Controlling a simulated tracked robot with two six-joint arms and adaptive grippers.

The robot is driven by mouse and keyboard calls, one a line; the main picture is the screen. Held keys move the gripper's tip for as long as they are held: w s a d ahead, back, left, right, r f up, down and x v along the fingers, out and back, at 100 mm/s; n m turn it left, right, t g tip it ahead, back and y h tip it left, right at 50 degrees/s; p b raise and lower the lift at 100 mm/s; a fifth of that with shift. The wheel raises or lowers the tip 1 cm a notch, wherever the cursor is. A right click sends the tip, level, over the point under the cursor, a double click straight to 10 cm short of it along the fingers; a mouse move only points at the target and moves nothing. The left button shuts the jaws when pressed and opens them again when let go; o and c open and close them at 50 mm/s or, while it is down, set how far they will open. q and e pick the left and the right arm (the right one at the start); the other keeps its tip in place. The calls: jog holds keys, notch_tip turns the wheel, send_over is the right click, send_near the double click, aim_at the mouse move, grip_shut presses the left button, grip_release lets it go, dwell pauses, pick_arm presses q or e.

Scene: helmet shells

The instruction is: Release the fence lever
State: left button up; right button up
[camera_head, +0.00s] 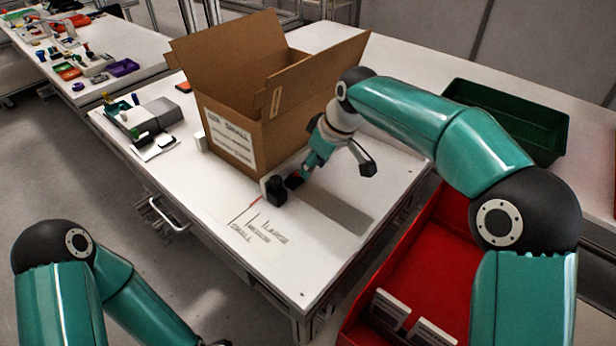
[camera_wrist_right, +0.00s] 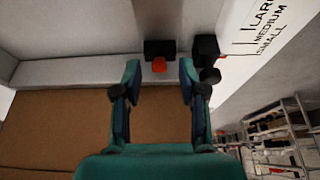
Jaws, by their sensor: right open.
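A small red lever (camera_wrist_right: 158,65) sits on a black block (camera_wrist_right: 160,47) in the right wrist view, ahead of the gap between my right fingers. A second black part (camera_wrist_right: 206,50) is just right of it. In the head view, black parts (camera_head: 276,189) stand at the front corner of the cardboard box, with a trace of red (camera_head: 293,181) close by. My right gripper (camera_head: 305,172) is above this spot, open and empty; its fingers (camera_wrist_right: 160,80) are apart.
The open cardboard box (camera_head: 262,115) stands on the white table (camera_head: 330,255). Printed size marks (camera_head: 258,232) lie in front of it. A grey device (camera_head: 148,115) is at left, a red bin (camera_head: 415,270) and a green tray (camera_head: 510,115) at right.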

jog(key=x, duration=0.5)
jog(key=shift+f, duration=0.15)
grip_shut()
